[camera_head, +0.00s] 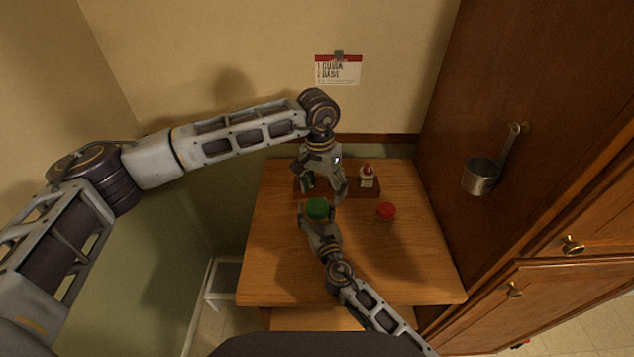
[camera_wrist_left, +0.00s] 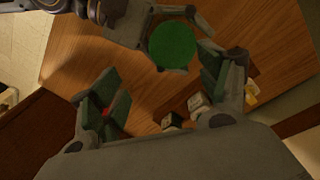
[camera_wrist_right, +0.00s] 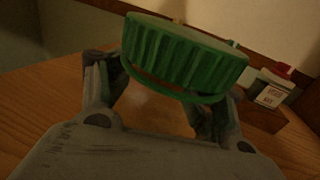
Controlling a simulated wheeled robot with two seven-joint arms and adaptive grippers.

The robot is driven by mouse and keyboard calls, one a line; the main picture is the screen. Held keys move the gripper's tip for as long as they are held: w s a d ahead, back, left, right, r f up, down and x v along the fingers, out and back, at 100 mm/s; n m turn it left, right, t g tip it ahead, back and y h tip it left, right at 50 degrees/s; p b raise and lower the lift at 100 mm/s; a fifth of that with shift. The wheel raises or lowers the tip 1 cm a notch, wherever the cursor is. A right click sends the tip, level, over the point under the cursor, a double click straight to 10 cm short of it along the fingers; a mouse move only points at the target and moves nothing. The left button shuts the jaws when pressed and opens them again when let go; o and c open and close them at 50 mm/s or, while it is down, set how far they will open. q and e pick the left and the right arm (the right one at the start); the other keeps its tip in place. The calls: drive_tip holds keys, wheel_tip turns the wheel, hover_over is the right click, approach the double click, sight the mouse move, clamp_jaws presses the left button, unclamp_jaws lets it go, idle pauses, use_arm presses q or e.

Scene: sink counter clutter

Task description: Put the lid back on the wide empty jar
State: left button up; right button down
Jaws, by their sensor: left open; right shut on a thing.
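The ribbed green lid (camera_wrist_right: 185,52) sits at the top of what my right gripper (camera_head: 312,213) holds; its round top also shows in the left wrist view (camera_wrist_left: 172,46). My right fingers are closed below the lid, apparently around a clear jar body that is barely visible. A thin green ring shows under the lid, and I cannot tell whether the lid is fully seated. My left gripper (camera_head: 325,192) is open and empty, just behind and above the green lid; its fingers (camera_wrist_left: 165,95) stand wide apart in its wrist view.
A red-topped item (camera_head: 386,210) stands on the wooden table (camera_head: 420,265) to the right. A low wooden rack (camera_head: 300,187) at the back holds a labelled jar with a red cap (camera_head: 367,172). A metal dipper (camera_head: 481,177) hangs on the cabinet. The table's right front is clear.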

use_arm(q)
drive_tip(key=n, duration=0.3)
drive_tip(key=r+n, duration=0.1)
drive_tip(key=n, duration=0.2)
drive_tip(key=shift+a, duration=0.1)
drive_tip(key=n, duration=0.7)
drive_tip(key=shift+w+a+r, duration=0.15)
drive_tip(key=shift+r, duration=0.15)
drive_tip(key=n, duration=0.6)
drive_tip(key=shift+a+r+n, duration=0.15)
drive_tip(key=shift+n, duration=0.25)
drive_tip(key=n, duration=0.6)
drive_tip(key=shift+a+n, duration=0.2)
drive_tip(key=shift+n, duration=0.2)
drive_tip(key=n, duration=0.3)
drive_tip(key=shift+a+n+y, duration=0.1)
drive_tip(key=shift+n+y, duration=0.2)
drive_tip(key=shift+n, duration=0.1)
drive_tip(key=n, duration=0.4)
drive_tip(key=shift+a, duration=0.1)
drive_tip(key=n, duration=0.3)
drive_tip(key=shift+a+n, duration=0.1)
drive_tip(key=shift+n, duration=0.2)
drive_tip(key=n, duration=0.4)
